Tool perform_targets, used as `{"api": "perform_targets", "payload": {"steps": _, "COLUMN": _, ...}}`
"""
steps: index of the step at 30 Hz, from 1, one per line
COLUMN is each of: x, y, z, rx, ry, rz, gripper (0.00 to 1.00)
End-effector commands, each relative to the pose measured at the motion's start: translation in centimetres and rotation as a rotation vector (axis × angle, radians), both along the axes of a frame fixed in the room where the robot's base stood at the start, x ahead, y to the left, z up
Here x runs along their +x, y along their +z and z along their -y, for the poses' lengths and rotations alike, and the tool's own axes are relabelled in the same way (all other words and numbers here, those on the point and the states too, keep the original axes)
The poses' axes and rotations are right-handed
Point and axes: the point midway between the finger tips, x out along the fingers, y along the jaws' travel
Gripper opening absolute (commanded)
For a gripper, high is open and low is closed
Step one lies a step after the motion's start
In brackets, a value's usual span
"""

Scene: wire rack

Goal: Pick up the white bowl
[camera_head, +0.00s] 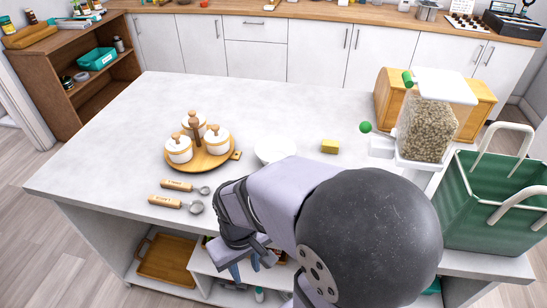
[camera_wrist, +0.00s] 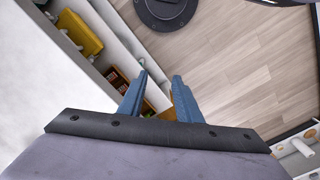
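The white bowl (camera_head: 275,149) sits on the light island top, in the middle of the head view, right of the canister tray and left of a yellow block. It looks upright, its lower edge partly hidden by my arm. My gripper (camera_head: 246,270) hangs at the near side of the island, in front of the open lower shelf and well away from the bowl. In the wrist view its blue fingers (camera_wrist: 158,88) are spread apart with nothing between them. That view shows floor and shelf, and no bowl.
On the island top (camera_head: 110,140) are a wooden tray with white canisters (camera_head: 199,143), two measuring scoops (camera_head: 178,204), a yellow block (camera_head: 330,146), a grain dispenser (camera_head: 428,125), a wooden bread box (camera_head: 393,92) and a green basket (camera_head: 495,205). The left and back of the top are clear.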

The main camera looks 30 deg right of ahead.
Motion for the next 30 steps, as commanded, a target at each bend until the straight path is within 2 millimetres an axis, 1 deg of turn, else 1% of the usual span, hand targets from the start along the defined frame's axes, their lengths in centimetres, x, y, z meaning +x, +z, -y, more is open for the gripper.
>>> {"api": "perform_targets", "payload": {"steps": 5, "x": 0.0, "y": 0.0, "z": 0.0, "rx": 0.0, "ry": 0.0, "rz": 0.0, "gripper": 0.31}}
{"api": "perform_targets", "payload": {"steps": 8, "x": 0.0, "y": 0.0, "z": 0.0, "rx": 0.0, "ry": 0.0, "rz": 0.0, "gripper": 0.53}}
{"api": "perform_targets", "payload": {"steps": 16, "x": 0.0, "y": 0.0, "z": 0.0, "rx": 0.0, "ry": -0.001, "rz": 0.0, "gripper": 0.53}}
{"api": "perform_targets", "payload": {"steps": 19, "x": 0.8, "y": 0.3, "z": 0.3, "rx": 0.003, "ry": -0.025, "rz": 0.011, "gripper": 0.53}}
{"api": "perform_targets", "payload": {"steps": 20, "x": 1.3, "y": 0.4, "z": 0.5, "rx": 0.004, "ry": -0.04, "rz": 0.018, "gripper": 0.53}}
{"api": "perform_targets", "payload": {"steps": 22, "x": 3.2, "y": 0.9, "z": 1.2, "rx": 0.01, "ry": -0.095, "rz": 0.045, "gripper": 0.53}}
{"api": "perform_targets", "payload": {"steps": 23, "x": 4.3, "y": 1.3, "z": 1.7, "rx": 0.013, "ry": -0.126, "rz": 0.063, "gripper": 0.53}}
{"api": "perform_targets", "payload": {"steps": 25, "x": 7.2, "y": 2.0, "z": 3.4, "rx": 0.02, "ry": -0.216, "rz": 0.108, "gripper": 0.53}}
{"api": "perform_targets", "payload": {"steps": 26, "x": 8.5, "y": 2.4, "z": 4.3, "rx": 0.023, "ry": -0.26, "rz": 0.129, "gripper": 0.53}}
{"api": "perform_targets", "payload": {"steps": 27, "x": 10.4, "y": 2.8, "z": 5.7, "rx": 0.027, "ry": -0.323, "rz": 0.162, "gripper": 0.53}}
{"api": "perform_targets", "payload": {"steps": 29, "x": 13.2, "y": 3.5, "z": 8.3, "rx": 0.03, "ry": -0.417, "rz": 0.213, "gripper": 0.53}}
{"api": "perform_targets", "payload": {"steps": 30, "x": 14.8, "y": 3.9, "z": 10.0, "rx": 0.033, "ry": -0.479, "rz": 0.245, "gripper": 0.53}}
